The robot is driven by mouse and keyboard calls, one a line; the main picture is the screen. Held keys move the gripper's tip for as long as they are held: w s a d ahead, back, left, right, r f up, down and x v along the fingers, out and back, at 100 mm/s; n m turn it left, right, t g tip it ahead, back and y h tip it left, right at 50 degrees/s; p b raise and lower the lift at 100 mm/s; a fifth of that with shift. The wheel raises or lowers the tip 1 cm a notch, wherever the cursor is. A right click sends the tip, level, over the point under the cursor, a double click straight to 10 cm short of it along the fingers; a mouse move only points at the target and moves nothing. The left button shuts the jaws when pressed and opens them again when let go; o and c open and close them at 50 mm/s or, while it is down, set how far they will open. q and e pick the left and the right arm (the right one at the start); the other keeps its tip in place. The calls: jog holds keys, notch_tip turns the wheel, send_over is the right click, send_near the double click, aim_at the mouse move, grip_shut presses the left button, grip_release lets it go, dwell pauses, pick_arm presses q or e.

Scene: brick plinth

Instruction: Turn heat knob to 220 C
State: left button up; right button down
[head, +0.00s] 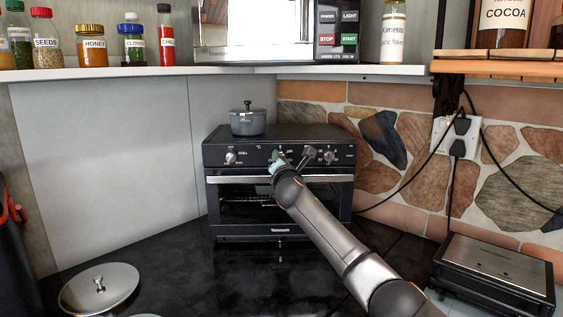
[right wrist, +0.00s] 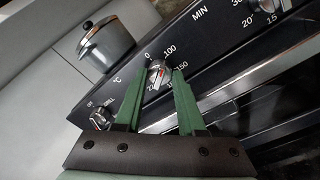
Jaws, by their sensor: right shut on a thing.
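The black toaster oven (head: 280,207) stands on the dark counter with a row of knobs on its top front panel. The heat knob (right wrist: 157,72) is the middle one, with a °C scale around it marked 0, 100, 150 and more. My right gripper (right wrist: 165,78) has its green fingers closed on either side of this knob. The fingers cover part of the scale, and I cannot read the setting clearly. In the head view my right gripper (head: 277,162) is at the oven panel and hides the heat knob. My left gripper is not in view.
A left knob (right wrist: 102,117) and a minutes knob (right wrist: 265,4) flank the heat knob. A small grey pot (head: 248,121) sits on the oven. A shelf (head: 130,73) with jars runs above. A black appliance (head: 495,275) stands right, a lid (head: 100,290) lies front left.

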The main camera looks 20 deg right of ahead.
jog(key=shift+a+r+n+g+h+b, duration=0.1)
jog(key=shift+n+g+h+b, duration=0.45)
jog(key=shift+n, duration=5.1)
jog(key=shift+f+n+h+b, duration=0.1)
jog(key=shift+n+b, duration=0.9)
jog(key=shift+n, duration=4.7)
jog(key=shift+a+r+n+g+h+b, duration=0.2)
jog(key=shift+n+b, duration=0.55)
jog(key=shift+n, duration=4.9)
jog(key=shift+d+f, duration=0.1)
jog(key=shift+d, duration=0.05)
